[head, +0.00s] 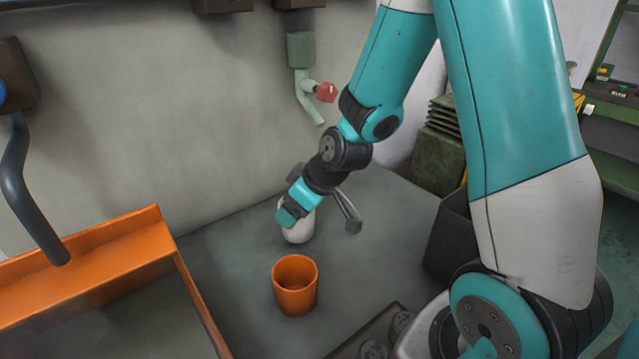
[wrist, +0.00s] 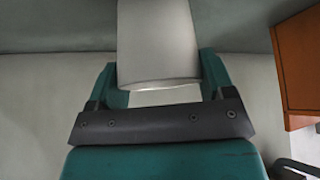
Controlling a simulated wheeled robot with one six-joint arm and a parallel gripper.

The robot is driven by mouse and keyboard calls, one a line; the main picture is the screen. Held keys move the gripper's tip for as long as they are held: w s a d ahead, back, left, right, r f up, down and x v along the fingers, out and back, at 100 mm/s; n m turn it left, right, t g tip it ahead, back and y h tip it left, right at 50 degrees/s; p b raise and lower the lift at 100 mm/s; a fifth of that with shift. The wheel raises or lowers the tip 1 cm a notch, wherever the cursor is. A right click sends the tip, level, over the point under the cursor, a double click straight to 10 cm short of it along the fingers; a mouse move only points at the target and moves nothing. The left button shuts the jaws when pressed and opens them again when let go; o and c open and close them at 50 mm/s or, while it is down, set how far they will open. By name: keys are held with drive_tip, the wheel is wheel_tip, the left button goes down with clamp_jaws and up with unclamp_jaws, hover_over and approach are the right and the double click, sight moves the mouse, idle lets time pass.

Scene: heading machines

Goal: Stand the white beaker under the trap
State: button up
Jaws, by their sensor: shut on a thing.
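The white beaker (head: 298,231) is on or just above the grey bench surface, partly hidden behind my gripper in the head view. My gripper (head: 290,213) is shut on it; the wrist view shows the beaker (wrist: 157,45) between the two teal fingers (wrist: 158,85). The trap, a pale green pipe with a red knob (head: 326,92), hangs on the wall with its spout (head: 312,108) above and slightly right of the beaker. I cannot tell if the beaker touches the bench or is directly below the spout.
An orange cup (head: 295,285) stands in front of the white beaker. An orange-rimmed tray (head: 120,240) lies at the left; its orange wall shows in the wrist view (wrist: 300,65). A dark bin (head: 450,235) stands at the right. The bench right of the beaker looks clear.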

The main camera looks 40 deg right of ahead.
drive_tip(key=p, duration=0.2)
hover_over(321, 205)
drive_tip(key=s+a, duration=0.2)
drive_tip(key=a, duration=0.1)
drive_tip(key=shift+w+d, duration=0.1)
drive_tip(key=shift+w, duration=0.05)
drive_tip(key=shift+w+d+r+p, duration=0.1)
drive_tip(key=shift+w+d+p, duration=0.1)
drive_tip(key=shift+w+d, duration=0.3)
drive_tip(key=shift+w+d+p, duration=0.2)
drive_tip(key=shift+d, duration=0.5)
drive_tip(key=shift+w+d+f, duration=0.15)
drive_tip(key=shift+d+f, duration=0.15)
drive_tip(key=shift+f, duration=0.55)
drive_tip(key=shift+f, duration=0.1)
